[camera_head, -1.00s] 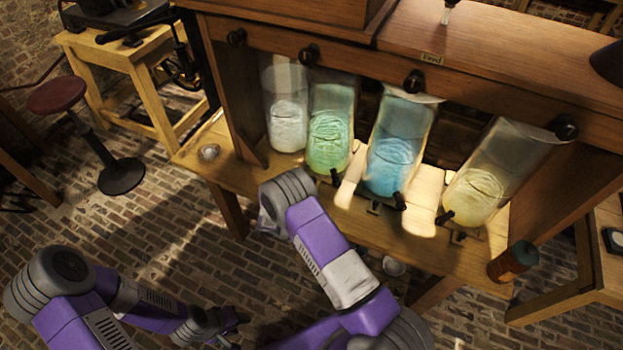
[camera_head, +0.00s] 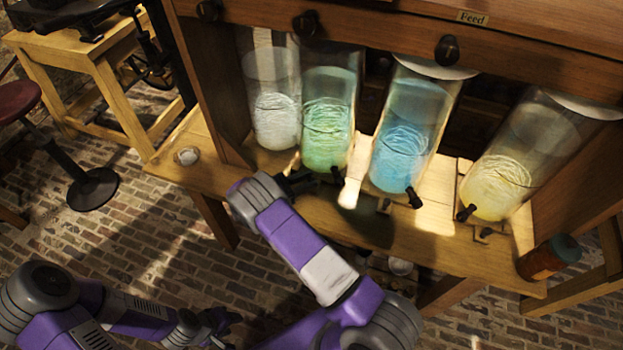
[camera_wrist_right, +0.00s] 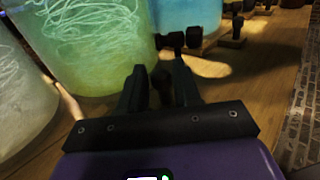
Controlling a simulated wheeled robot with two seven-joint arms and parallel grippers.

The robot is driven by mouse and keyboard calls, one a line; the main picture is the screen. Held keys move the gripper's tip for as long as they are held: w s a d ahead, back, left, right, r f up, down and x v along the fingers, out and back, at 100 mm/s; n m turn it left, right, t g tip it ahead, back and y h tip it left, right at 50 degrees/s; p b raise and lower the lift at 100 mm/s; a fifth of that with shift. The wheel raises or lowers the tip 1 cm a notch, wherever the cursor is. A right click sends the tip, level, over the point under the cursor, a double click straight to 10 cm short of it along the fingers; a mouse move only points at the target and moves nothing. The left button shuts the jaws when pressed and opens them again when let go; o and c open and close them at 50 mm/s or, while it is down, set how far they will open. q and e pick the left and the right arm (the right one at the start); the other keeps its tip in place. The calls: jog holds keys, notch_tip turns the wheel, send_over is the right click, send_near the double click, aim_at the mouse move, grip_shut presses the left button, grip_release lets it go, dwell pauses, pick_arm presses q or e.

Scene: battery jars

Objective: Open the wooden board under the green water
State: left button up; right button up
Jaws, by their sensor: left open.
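The jar of green water (camera_head: 327,120) stands second from the left on the wooden bench; its lower part also shows in the right wrist view (camera_wrist_right: 95,50). A small black tap (camera_head: 337,176) sticks out at its foot. My right gripper (camera_head: 298,183) is low in front of this jar, at the bench top. In the right wrist view its two fingers (camera_wrist_right: 160,80) are apart, with a small dark piece between or behind them; contact cannot be told. The board under the green water is not clearly visible, partly hidden by my gripper. My left gripper (camera_head: 222,322) is low over the floor, away from the bench.
A white-water jar (camera_head: 272,100) stands left of the green one; a blue jar (camera_head: 405,140) and a yellow jar (camera_head: 505,175) stand to the right. An orange-and-teal container (camera_head: 548,258) is at the bench's right end. A stool (camera_head: 92,188) stands on the brick floor.

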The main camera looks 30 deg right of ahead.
jog(key=shift+s+d, duration=0.1)
jog(key=shift+d, duration=0.95)
jog(key=shift+c, duration=0.3)
grip_shut()
